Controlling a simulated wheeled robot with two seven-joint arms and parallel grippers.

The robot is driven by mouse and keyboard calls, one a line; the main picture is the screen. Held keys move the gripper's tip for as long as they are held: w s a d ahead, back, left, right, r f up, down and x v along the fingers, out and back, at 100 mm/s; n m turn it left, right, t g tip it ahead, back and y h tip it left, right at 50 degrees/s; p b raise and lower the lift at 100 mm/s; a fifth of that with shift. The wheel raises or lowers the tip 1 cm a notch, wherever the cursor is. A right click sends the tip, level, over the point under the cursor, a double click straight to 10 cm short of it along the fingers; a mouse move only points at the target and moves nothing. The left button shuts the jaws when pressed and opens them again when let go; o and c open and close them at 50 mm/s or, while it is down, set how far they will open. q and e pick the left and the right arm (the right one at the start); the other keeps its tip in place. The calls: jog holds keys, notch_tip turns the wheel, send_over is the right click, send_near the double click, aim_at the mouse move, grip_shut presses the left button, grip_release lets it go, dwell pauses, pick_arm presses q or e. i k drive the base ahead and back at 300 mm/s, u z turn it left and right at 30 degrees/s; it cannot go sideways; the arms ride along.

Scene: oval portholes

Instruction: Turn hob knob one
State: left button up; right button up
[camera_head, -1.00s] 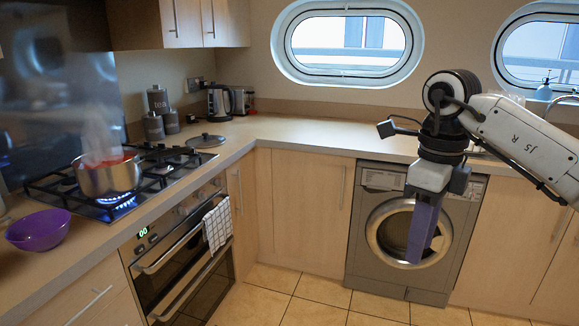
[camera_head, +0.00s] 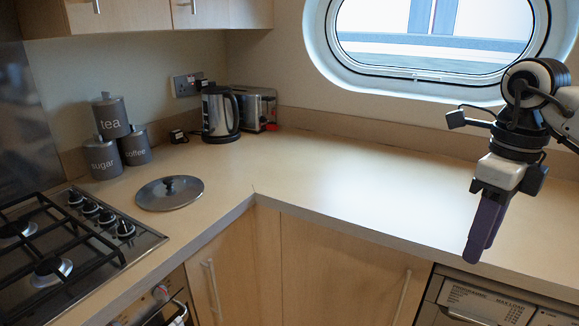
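The gas hob (camera_head: 140,243) is at the left of the head view, cut off by the frame's left edge. Several dark knobs with light bases stand in a diagonal row near its far right side. The nearest knob (camera_head: 125,229) and the farthest knob (camera_head: 75,197) both show clearly. No label shows which is knob one. My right gripper (camera_head: 478,250) has purple fingers pointing down over the right part of the worktop, far from the knobs. Its fingers overlap from this angle and nothing shows between them. My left gripper is not in view.
A grey pan lid (camera_head: 170,193) lies on the worktop (camera_head: 330,190) right of the knobs. Tea (camera_head: 111,115), sugar (camera_head: 102,158) and coffee (camera_head: 135,147) canisters stand behind. A kettle (camera_head: 220,114) and toaster (camera_head: 257,107) stand in the corner. The worktop's middle is clear.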

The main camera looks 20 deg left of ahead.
aim_at(125, 227)
jog(key=i, duration=1.4)
jog(key=u, duration=3.1)
